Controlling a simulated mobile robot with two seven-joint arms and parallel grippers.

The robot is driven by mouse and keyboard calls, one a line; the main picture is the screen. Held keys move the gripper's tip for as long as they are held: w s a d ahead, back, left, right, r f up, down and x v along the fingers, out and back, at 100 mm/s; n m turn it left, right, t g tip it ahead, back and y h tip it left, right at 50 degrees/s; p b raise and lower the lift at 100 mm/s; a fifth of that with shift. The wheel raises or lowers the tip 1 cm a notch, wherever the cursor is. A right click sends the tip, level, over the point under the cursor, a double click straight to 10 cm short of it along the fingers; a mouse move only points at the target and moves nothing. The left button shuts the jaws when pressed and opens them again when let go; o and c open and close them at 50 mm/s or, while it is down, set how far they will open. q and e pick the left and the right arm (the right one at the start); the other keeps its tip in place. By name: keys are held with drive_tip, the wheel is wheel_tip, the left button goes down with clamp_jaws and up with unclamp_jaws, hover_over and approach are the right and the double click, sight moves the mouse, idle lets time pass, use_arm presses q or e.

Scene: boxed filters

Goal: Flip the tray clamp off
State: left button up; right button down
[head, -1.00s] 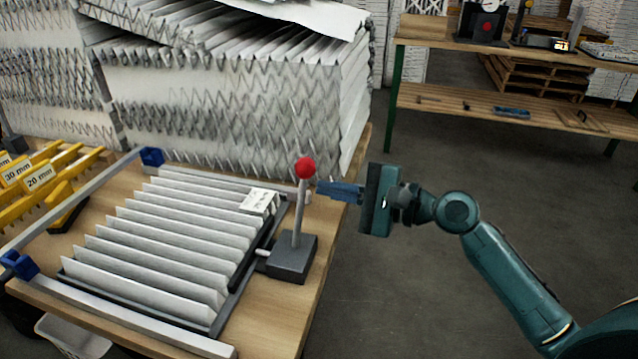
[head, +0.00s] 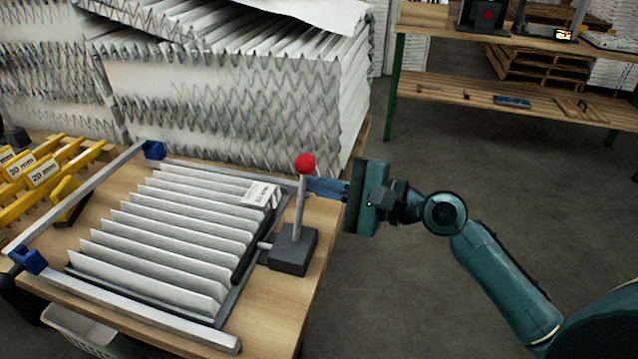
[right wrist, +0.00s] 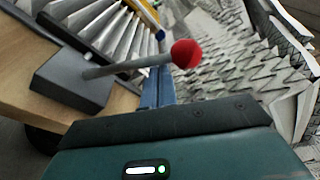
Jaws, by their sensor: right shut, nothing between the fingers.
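The tray clamp (head: 292,250) is a dark grey block with a grey lever standing up from it, topped by a red ball (head: 305,164). A short rod from the block reaches the right side of the tray (head: 232,300), which holds a pleated white filter (head: 165,240). My right gripper (head: 312,187) is shut and empty, its blue fingers close behind the lever below the red ball. In the right wrist view the lever (right wrist: 125,67) crosses in front of the fingers (right wrist: 158,80); I cannot tell whether they touch. My left gripper is not in view.
A tall stack of pleated filters (head: 230,110) stands at the back of the table. Yellow gauges (head: 45,175) lie at the left, and blue-cornered rails (head: 85,195) border the tray. The floor right of the table is clear up to a far workbench (head: 520,95).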

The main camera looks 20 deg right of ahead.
drive_tip(key=shift+s+a+r+n, duration=0.1)
drive_tip(key=shift+s+a+n, duration=0.1)
drive_tip(key=shift+n, duration=0.1)
